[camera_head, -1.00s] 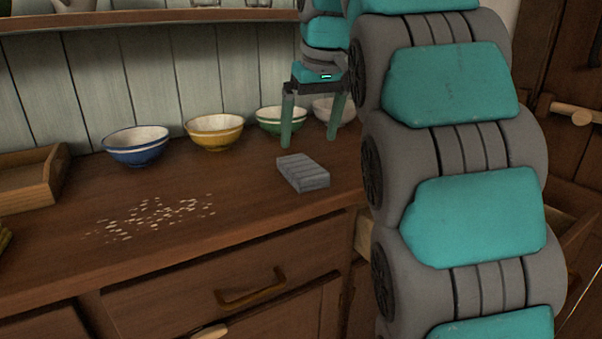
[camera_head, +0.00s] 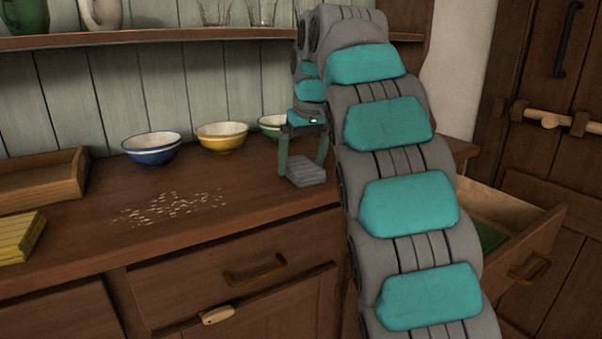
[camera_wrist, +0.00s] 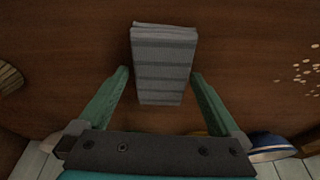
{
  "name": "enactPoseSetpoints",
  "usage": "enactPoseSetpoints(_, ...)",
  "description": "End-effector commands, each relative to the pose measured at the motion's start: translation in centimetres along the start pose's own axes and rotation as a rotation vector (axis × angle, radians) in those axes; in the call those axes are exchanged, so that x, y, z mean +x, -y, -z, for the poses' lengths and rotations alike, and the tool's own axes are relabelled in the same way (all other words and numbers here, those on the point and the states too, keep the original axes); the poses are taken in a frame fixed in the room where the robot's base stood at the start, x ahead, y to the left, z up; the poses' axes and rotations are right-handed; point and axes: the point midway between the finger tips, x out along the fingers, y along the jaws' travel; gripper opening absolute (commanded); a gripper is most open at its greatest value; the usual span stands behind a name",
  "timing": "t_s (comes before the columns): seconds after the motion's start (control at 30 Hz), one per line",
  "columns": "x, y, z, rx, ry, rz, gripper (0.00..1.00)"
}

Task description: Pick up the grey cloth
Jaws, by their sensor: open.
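The grey cloth (camera_head: 306,172) lies folded in a striped block on the wooden counter, near its front edge. My gripper (camera_head: 301,172) is open above the cloth, pointing down, with one finger toward each side of it in the head view. In the wrist view the cloth (camera_wrist: 164,66) shows between and beyond the two green fingertips of my gripper (camera_wrist: 158,75). How high the fingertips are above the counter is hard to tell.
Blue (camera_head: 151,150), yellow (camera_head: 222,137) and green (camera_head: 272,127) bowls stand along the back wall. Pale crumbs (camera_head: 172,207) lie left of the cloth. An open drawer (camera_head: 520,235) juts out at right.

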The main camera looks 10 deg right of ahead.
Motion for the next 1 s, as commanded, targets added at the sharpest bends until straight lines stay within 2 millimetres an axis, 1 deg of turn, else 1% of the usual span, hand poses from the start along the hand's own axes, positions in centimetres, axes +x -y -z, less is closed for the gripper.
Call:
enactPoseSetpoints(0.1, -0.08, 0.01, 0.00, 0.000, -0.001, 0.000, 1.00)
enactPoseSetpoints(0.7, -0.13, 0.02, 0.01, 0.000, -0.002, 0.000, 0.33)
enactPoseSetpoints(0.73, -0.13, 0.02, 0.01, 0.000, -0.002, 0.000, 0.30)
enactPoseSetpoints(1.0, -0.20, 0.04, -0.02, 0.000, -0.002, 0.000, 0.30)
